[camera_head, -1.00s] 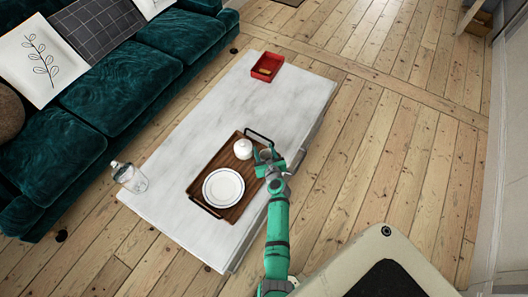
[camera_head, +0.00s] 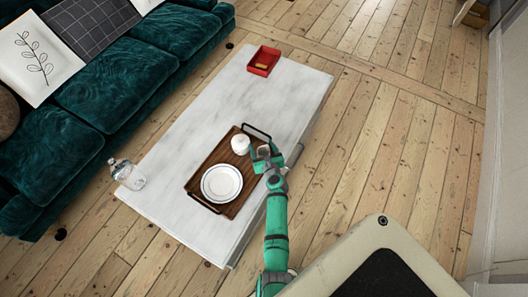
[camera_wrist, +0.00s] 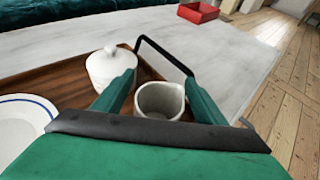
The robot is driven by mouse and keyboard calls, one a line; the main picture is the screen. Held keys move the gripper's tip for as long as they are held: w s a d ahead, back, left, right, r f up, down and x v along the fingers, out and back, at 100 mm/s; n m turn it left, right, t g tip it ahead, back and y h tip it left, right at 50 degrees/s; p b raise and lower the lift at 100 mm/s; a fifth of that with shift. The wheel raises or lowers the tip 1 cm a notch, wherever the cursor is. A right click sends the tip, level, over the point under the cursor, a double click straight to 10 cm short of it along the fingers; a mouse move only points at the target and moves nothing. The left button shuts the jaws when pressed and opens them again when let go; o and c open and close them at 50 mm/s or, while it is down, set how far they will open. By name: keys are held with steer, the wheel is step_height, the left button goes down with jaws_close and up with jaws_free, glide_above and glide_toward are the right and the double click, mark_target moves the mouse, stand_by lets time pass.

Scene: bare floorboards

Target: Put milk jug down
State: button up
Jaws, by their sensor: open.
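The milk jug (camera_wrist: 160,101) is small, pale and open-topped, and shows in the wrist view between my gripper's two fingers. It appears upright on the wooden tray (camera_wrist: 72,78), near the tray's black handle. My gripper (camera_wrist: 159,80) is open, with a finger on each side of the jug; I cannot tell whether either finger touches it. In the head view my gripper (camera_head: 264,156) is over the tray's right side and the jug (camera_head: 263,149) is partly hidden by it.
A lidded white sugar pot (camera_head: 240,144) and a blue-rimmed plate (camera_head: 221,183) are on the tray. The white table (camera_head: 200,130) also holds a red box (camera_head: 264,61) and a clear bottle (camera_head: 127,174). The table between tray and red box is clear.

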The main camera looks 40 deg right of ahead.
steer(key=v, duration=1.2)
steer(key=s+a+r+n, duration=0.2)
steer(key=s+a+n, duration=0.4)
steer(key=a+n, duration=0.3)
steer(key=s+a+r+n, duration=0.2)
steer(key=s+a+n, duration=0.45)
steer(key=a, duration=0.45)
steer(key=s+a+r+n+t+y, duration=0.1)
steer(key=s+a+r+n, duration=0.3)
steer(key=r+n, duration=0.3)
steer(key=s+a+r+n+t+y, duration=0.1)
steer(key=s+a+r+n+y, duration=0.1)
steer(key=s+a+r+n, duration=0.2)
steer(key=s+a+r+n+y, duration=0.2)
steer(key=s+a+r+n, duration=0.2)
steer(key=r+n, duration=0.7)
steer(key=n, duration=0.3)
steer(key=shift+s+a+t, duration=0.15)
steer(key=shift+s+t, duration=0.25)
